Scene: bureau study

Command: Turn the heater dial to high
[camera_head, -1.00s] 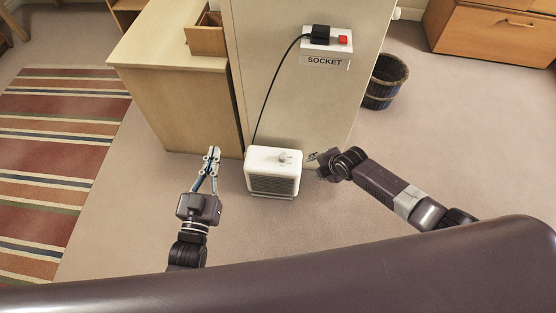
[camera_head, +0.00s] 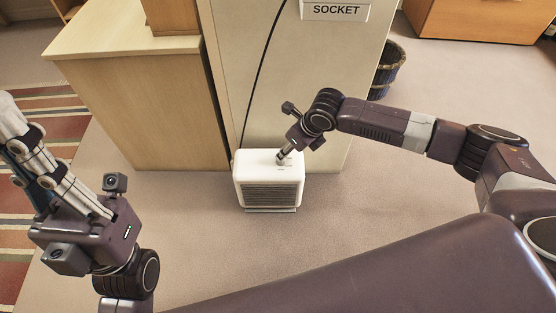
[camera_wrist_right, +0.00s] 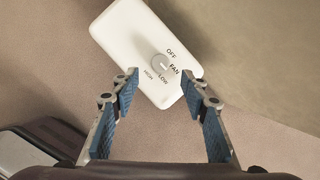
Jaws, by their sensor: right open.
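The white heater (camera_head: 268,182) stands on the floor against the grey cabinet. In the right wrist view its white top (camera_wrist_right: 120,28) carries a round dial (camera_wrist_right: 162,64) with OFF, FAN, LOW and HIGH printed around it. Which label the dial points to is too small to tell. My right gripper (camera_head: 283,156) is just above the heater top and hides the dial in the head view. In the wrist view the right gripper (camera_wrist_right: 161,84) is open, its blue-padded fingers apart with the dial between and beyond their tips. My left gripper (camera_head: 32,155) is at the far left, away from the heater.
A wooden desk (camera_head: 140,105) stands to the left. A dark basket (camera_head: 388,68) is at the right. The floor before the heater is clear.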

